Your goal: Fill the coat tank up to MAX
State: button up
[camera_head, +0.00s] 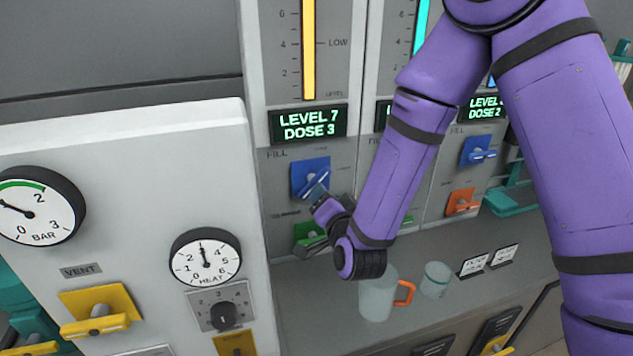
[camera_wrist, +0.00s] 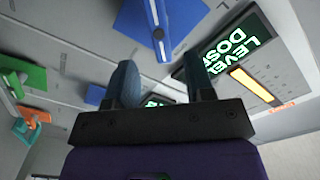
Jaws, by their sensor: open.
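The left tank panel has a yellow level column (camera_head: 308,50) and a display (camera_head: 308,124) reading LEVEL 7 DOSE 3. Under it, beside the word FILL, is a blue valve (camera_head: 300,170) with a blue lever handle. My gripper (camera_head: 318,195) is in front of this valve, with its fingers close to the handle. In the wrist view my gripper (camera_wrist: 163,72) is open, and the blue valve handle (camera_wrist: 158,22) shows just beyond the fingertips. I cannot tell whether they touch. No label naming the coat tank is readable, and MAX marks are out of view.
A green valve (camera_head: 307,234) sits below, partly hidden by my gripper. A neighbouring cyan column (camera_head: 421,25) is partly hidden by my arm. Another blue valve (camera_head: 478,150) and an orange one (camera_head: 461,201) are right. A jug (camera_head: 377,297) and cup (camera_head: 436,280) stand below.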

aim_at(316, 181)
jog(key=x, duration=0.7)
jog(key=shift+w+a, duration=0.1)
jog(key=shift+w, duration=0.25)
grip_shut()
